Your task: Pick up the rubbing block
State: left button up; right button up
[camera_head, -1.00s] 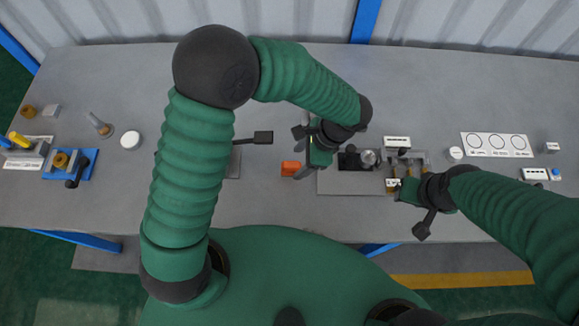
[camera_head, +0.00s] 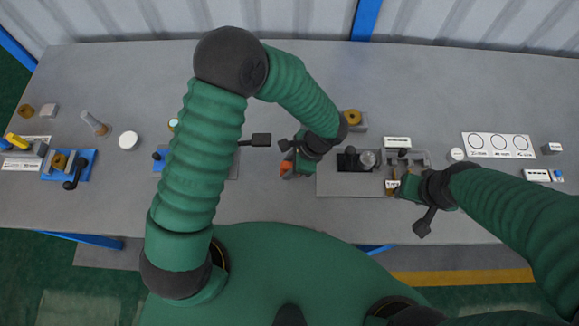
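A small orange block (camera_head: 286,168), which I take to be the rubbing block, lies on the grey table left of the grey fixture plate. My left gripper (camera_head: 291,163) reaches down right at it, with dark finger parts close around it. They partly cover the block, and I cannot tell whether they are closed on it. My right gripper (camera_head: 403,188) hangs at the right part of the fixture plate, beside a small brass-coloured part. Its fingertips are too small and covered to tell their state.
The grey fixture plate (camera_head: 345,187) carries black and metal parts. A brass ring on a block (camera_head: 352,119) stands behind my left wrist. A white card with circles (camera_head: 497,145) lies at the right. A blue fixture (camera_head: 88,168) and white disc (camera_head: 129,141) are at the left.

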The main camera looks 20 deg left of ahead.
aim_at(288, 167)
pick_arm(q)
jog(key=shift+s+d, duration=0.1)
jog(key=shift+d, duration=0.05)
jog(key=c, duration=0.5)
jog(key=shift+d, duration=0.1)
grip_shut()
pick_arm(e)
jog(key=shift+d, duration=0.25)
pick_arm(q)
jog(key=shift+r, duration=0.15)
pick_arm(e)
jog(key=shift+a, duration=0.1)
